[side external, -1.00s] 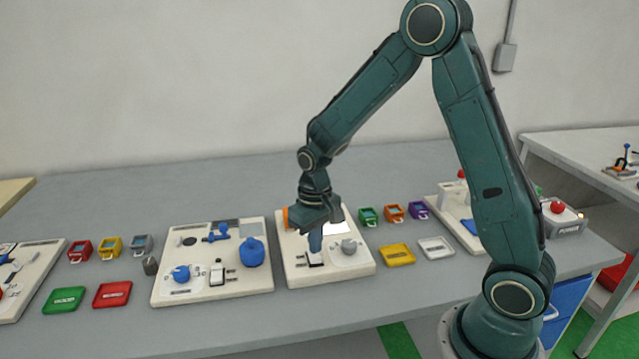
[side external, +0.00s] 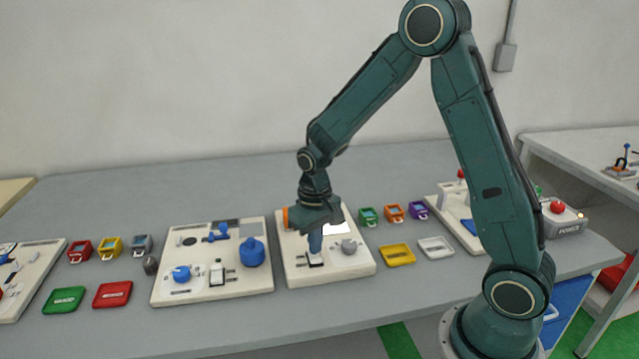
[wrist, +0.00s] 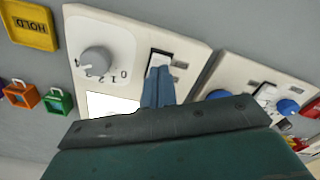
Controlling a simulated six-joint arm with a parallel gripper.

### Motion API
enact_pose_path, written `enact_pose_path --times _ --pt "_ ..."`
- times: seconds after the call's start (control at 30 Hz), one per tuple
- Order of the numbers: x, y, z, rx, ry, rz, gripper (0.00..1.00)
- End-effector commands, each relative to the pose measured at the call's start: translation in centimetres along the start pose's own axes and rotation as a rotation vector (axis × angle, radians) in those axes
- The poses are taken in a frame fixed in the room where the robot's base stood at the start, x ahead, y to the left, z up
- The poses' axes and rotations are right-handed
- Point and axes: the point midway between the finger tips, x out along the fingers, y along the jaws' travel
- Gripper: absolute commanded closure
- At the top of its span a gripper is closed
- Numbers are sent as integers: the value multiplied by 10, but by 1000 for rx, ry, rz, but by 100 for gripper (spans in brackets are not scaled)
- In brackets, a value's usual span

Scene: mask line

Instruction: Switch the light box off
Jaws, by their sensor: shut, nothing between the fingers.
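The light box panel (side external: 352,268) is a cream board on the table, below my arm. It carries a bright white lit screen, a grey dial (side external: 349,246) and a rocker switch (side external: 315,261). In the wrist view the lit screen (wrist: 110,104), the dial (wrist: 96,60) and the switch (wrist: 161,60) also show. My gripper (side external: 315,250) is shut and empty, pointing down with its blue fingertips at the switch. In the wrist view the fingertips overlap part of the switch; I cannot tell whether they press on it.
A second cream panel (side external: 205,293) with blue knobs stands to the left. A grey box with a red button (side external: 557,207) stands further right. The table's front strip is clear.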

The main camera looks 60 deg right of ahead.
Motion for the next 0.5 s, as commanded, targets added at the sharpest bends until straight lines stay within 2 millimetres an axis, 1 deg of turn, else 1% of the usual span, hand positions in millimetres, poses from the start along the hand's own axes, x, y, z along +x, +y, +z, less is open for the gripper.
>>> enact_pose_path --times 0.5 --pt "6 0 0 0 -1 0 100"
